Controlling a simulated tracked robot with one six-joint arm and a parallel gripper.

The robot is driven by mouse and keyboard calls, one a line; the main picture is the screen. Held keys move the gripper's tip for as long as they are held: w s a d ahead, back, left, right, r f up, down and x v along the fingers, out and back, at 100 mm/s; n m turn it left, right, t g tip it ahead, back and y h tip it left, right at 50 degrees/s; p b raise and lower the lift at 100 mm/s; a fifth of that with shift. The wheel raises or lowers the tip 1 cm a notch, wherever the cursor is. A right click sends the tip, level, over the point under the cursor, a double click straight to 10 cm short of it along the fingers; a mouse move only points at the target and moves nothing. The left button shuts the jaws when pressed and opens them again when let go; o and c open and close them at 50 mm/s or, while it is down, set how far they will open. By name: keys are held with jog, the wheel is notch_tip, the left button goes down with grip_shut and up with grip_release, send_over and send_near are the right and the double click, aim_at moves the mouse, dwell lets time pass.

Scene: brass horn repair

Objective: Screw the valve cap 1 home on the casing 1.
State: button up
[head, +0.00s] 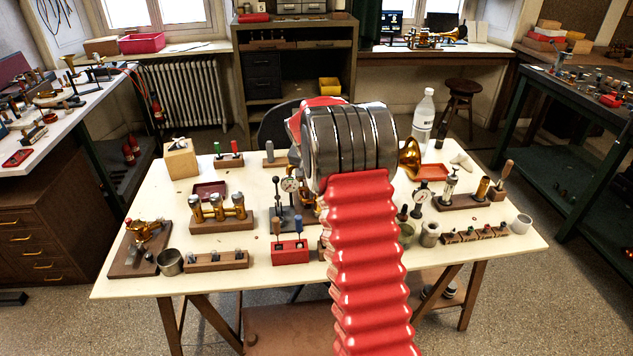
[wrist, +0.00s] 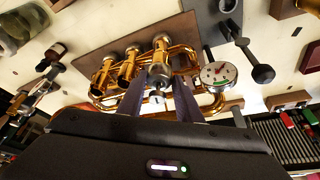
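The brass horn (wrist: 187,62) lies on a brown board in the wrist view, with a row of valve casings. My gripper (wrist: 160,82) is at the end casing (wrist: 160,48), the one nearest the round dial. Its two dark fingers stand on either side of a silver valve cap (wrist: 158,73) with a small stem, and appear to press on it. The cap is in line with the casing's end and looks seated on it or very close; I cannot tell if there is a gap. In the head view my arm hides the gripper, the cap and most of the horn.
A dial gauge (wrist: 221,75) stands close beside the gripper, and a dark post with a knob (wrist: 262,74) is near it. In the head view, a red tool block (head: 290,252), a brass three-post stand (head: 219,210) and a clear bottle (head: 423,118) stand on the crowded table.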

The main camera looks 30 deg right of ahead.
jog(key=o, duration=0.5)
jog(key=v, duration=1.3)
jog(key=shift+a+r, duration=0.25)
jog(key=shift+r, duration=0.05)
jog(key=shift+n, duration=0.3)
